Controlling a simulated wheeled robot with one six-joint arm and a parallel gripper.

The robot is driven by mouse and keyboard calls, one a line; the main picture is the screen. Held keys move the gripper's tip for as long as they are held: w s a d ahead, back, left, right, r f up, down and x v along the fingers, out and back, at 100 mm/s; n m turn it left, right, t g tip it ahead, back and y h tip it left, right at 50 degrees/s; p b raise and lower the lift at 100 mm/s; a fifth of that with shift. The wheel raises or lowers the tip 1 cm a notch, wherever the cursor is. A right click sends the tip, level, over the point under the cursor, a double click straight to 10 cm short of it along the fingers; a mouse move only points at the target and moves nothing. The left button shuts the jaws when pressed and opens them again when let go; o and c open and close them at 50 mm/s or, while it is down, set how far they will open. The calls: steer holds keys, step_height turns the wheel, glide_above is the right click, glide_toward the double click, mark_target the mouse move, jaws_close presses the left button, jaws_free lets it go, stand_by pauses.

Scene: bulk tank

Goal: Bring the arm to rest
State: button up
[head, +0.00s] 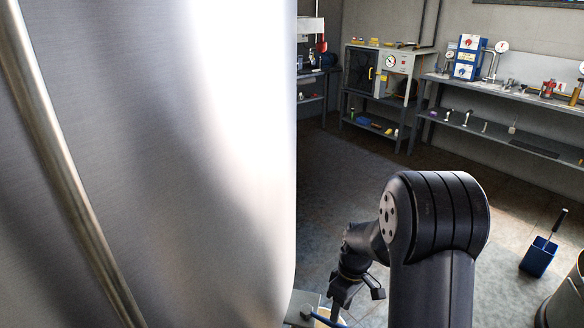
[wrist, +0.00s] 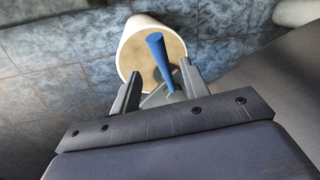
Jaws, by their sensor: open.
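My arm (head: 438,215) is bent in front of the head camera, with its forearm reaching down and left. In the wrist view, my gripper (wrist: 160,70) is open, its two fingers apart. I cannot tell whether a finger touches the handle. In the head view, the blue handle (head: 328,320) shows only partly at the bottom edge, below the wrist.
A large shiny steel tank (head: 180,150) with a slanting pipe (head: 62,165) fills the left side, close to my arm. A blue bin (head: 538,257) stands on the floor at right. A workbench (head: 500,85) and a cabinet (head: 380,75) line the back. The middle floor is clear.

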steer(key=f, duration=0.5)
steer(key=shift+s+a+f, duration=0.35)
steer(key=shift+s+a, duration=0.05)
steer(key=shift+w+d+r+n, duration=0.1)
steer(key=shift+w+d+n, duration=0.2)
steer(key=shift+n, duration=0.2)
